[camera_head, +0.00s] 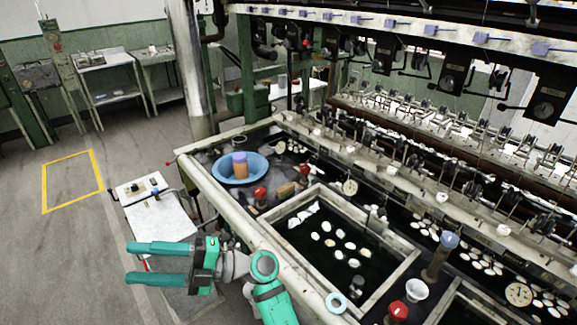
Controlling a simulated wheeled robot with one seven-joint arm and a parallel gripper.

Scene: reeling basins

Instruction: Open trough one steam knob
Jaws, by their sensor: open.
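My gripper (132,263) is at the lower left, with its two teal fingers pointing left and spread apart, nothing between them. It is over the floor side of the basin bench, in front of the small white table. Red knobs show on the bench: one red knob (260,192) by the blue bowl, a second red knob (304,170) behind the near trough, and a third red knob (398,311) at the bottom edge. I cannot tell which is the trough one steam knob. The gripper is apart from all of them. The near trough (270,226) holds dark water and several white cocoons.
A blue bowl (258,165) with an orange-brown jar (240,168) stands on the bench. A small white table (165,222) with small items is left of the bench. A pale bench rail (225,205) borders my side. Floor inside the yellow outline (72,154) is clear.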

